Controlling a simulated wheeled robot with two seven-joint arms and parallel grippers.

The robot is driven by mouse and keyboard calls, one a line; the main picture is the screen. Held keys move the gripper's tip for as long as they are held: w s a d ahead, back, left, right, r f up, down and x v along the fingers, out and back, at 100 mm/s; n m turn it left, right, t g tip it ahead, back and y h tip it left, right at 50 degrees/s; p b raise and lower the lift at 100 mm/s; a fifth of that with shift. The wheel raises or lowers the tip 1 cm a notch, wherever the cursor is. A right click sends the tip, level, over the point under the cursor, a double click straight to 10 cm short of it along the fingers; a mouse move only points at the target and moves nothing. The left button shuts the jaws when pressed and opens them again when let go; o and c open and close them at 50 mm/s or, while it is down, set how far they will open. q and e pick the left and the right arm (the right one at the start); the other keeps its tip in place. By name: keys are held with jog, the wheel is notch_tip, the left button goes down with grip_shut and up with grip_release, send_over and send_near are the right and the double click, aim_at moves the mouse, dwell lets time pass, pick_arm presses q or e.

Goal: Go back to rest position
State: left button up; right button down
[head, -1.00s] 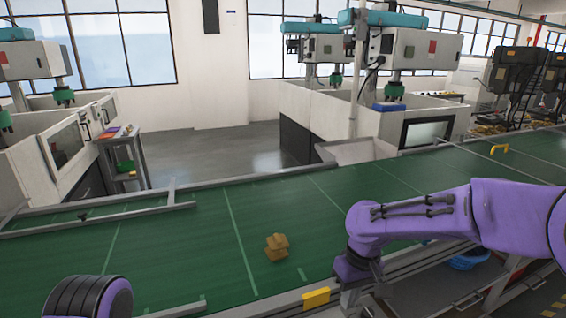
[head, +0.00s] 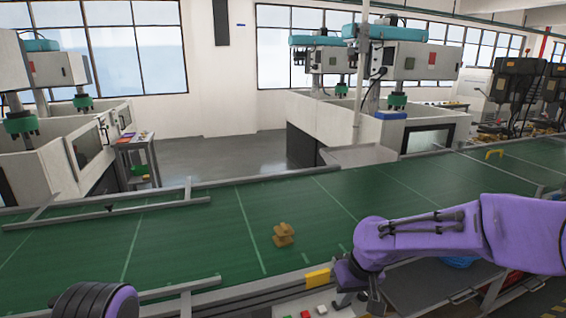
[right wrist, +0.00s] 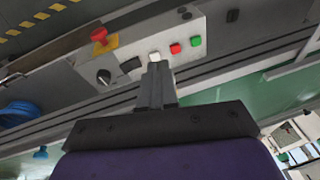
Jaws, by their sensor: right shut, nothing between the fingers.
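My right arm reaches in from the right in the head view. My right gripper (head: 344,298) points down over the near edge of the green conveyor (head: 180,235). In the right wrist view my right gripper (right wrist: 155,72) has its fingers together with nothing between them. The tips appear close to the white button (right wrist: 155,57) of a control panel (right wrist: 135,45); I cannot tell whether they touch it. Part of my left arm shows at the lower left of the head view; its gripper is out of view.
A small golden-brown part (head: 284,235) lies on the conveyor. The panel has a red knob (right wrist: 99,35), a black dial (right wrist: 103,76), a red button (right wrist: 175,48) and a green button (right wrist: 195,41). Metal guide rails (head: 110,209) edge the belt. Machines stand behind it.

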jog(key=s+d+f+m+t+h+b, duration=0.1)
jog(key=s+d+f+m+t+b, duration=0.2)
jog(key=f, duration=0.7)
jog(key=s+d+f+m+t+h+b, duration=0.1)
jog(key=s+d+f+m+t, duration=0.25)
jog(key=f, duration=0.65)
jog(key=s+d+f+m+g+h+b, duration=0.1)
jog(key=s+d+f, duration=0.2)
jog(key=s+f, duration=0.2)
jog(key=s+d+f+g+h+b, duration=0.1)
jog(key=s+f, duration=0.5)
jog(key=s, duration=0.6)
jog(key=s+d+f+m+g+h+b, duration=0.1)
jog(key=s+d+f+g+b, duration=0.1)
jog(key=s+d+f, duration=0.3)
jog(key=s+f+g, duration=0.1)
jog(key=s, duration=0.3)
jog(key=shift+s+d+m+h, duration=0.25)
jog(key=shift+d+m+h, duration=0.1)
jog(key=shift+d+h, duration=0.05)
jog(key=shift+g, duration=0.25)
